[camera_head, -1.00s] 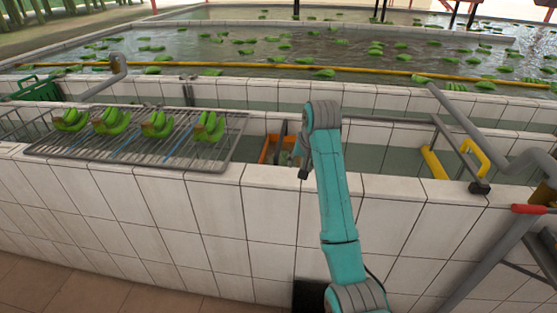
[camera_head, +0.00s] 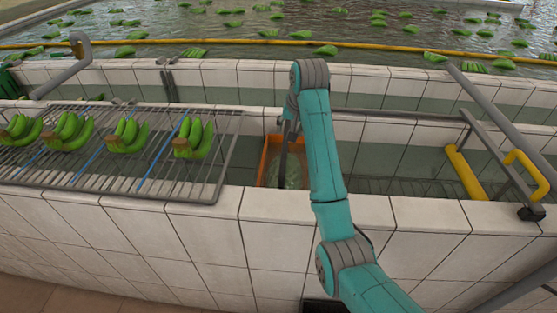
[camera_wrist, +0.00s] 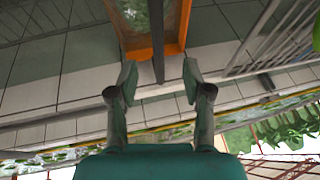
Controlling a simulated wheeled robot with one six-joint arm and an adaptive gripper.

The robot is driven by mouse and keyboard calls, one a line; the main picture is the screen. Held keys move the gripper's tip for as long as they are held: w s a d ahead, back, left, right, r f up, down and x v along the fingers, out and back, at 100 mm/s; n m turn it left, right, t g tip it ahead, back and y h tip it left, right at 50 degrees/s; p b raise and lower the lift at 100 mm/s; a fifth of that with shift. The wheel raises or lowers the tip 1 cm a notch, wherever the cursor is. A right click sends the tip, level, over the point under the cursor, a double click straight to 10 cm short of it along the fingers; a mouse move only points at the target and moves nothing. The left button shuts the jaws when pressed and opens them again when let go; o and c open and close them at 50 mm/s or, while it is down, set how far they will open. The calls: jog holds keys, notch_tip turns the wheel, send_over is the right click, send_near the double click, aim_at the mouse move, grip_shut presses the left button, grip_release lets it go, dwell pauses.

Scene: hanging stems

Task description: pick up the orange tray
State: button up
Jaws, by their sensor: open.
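The orange tray (camera_head: 264,160) sits in the water channel behind the near tiled wall, left of my arm. Its right part is hidden by my arm. A dark upright bar (camera_head: 284,152) stands in front of or over the tray. In the wrist view the tray (camera_wrist: 140,52) is at the top, with the dark bar (camera_wrist: 157,40) crossing its rim. My gripper (camera_wrist: 158,82) is open, its two fingers spread on either side of the bar's end, below the tray's edge in the picture. I cannot tell whether the bar lies between the fingers in depth.
A wire rack (camera_head: 215,180) with several green banana bunches (camera_head: 193,137) lies left of the tray. A yellow tube (camera_head: 464,172) and grey rails (camera_head: 500,150) stand at the right. The near tiled wall (camera_head: 290,203) borders the channel. More bananas float in the pool behind.

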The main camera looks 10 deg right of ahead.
aim_at(285, 143)
jog(key=x, duration=0.5)
jog(key=shift+w+r, duration=0.15)
jog(key=shift+w, duration=0.15)
jog(key=shift+s+x, duration=0.15)
jog(key=shift+x, duration=1.4)
jog(key=shift+s+x, duration=0.1)
jog(key=shift+x, duration=1.45)
jog(key=shift+d, duration=0.2)
grip_shut()
